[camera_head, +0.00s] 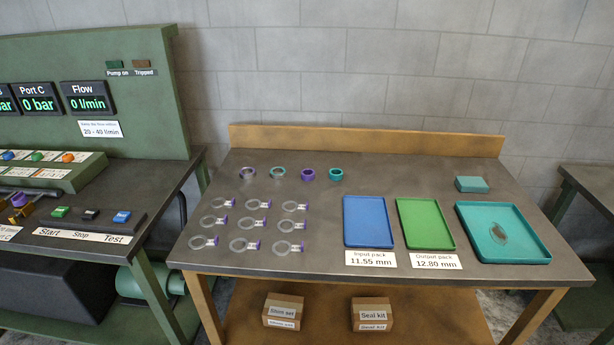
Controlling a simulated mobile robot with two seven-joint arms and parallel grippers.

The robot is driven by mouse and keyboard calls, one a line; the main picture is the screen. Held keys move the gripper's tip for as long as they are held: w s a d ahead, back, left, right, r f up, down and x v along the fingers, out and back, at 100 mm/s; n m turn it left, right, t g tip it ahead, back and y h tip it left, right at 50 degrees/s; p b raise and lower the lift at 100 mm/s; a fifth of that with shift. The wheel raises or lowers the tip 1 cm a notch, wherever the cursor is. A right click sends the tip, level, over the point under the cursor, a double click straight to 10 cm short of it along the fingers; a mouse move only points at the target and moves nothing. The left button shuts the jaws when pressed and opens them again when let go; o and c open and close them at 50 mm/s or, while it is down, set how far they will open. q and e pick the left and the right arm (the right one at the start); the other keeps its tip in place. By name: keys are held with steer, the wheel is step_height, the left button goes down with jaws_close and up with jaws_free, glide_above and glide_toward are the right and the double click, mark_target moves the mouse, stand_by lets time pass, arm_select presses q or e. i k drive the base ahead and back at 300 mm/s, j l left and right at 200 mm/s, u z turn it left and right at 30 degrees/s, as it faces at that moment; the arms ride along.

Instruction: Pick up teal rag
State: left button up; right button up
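A small teal block-like folded cloth, which looks like the teal rag (472,184), lies flat on the table's back right. It is just behind the large teal tray (536,250) and apart from it. Nothing covers the rag. Neither of my grippers shows in the head view.
On the table (330,240) are a blue tray (367,222), a green tray (425,224), several tagged rings (249,223) and a back row of rings (308,174). The teal tray holds a greyish oval item (499,234). A green test bench (90,100) stands left.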

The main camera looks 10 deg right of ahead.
mark_target(463, 184)
steer(key=z, duration=1.35)
steer(key=i+l+z, duration=0.1)
steer(key=l, duration=0.25)
steer(key=i+l, duration=0.2)
steer(key=i+l+z, duration=0.15)
steer(key=l, duration=0.3)
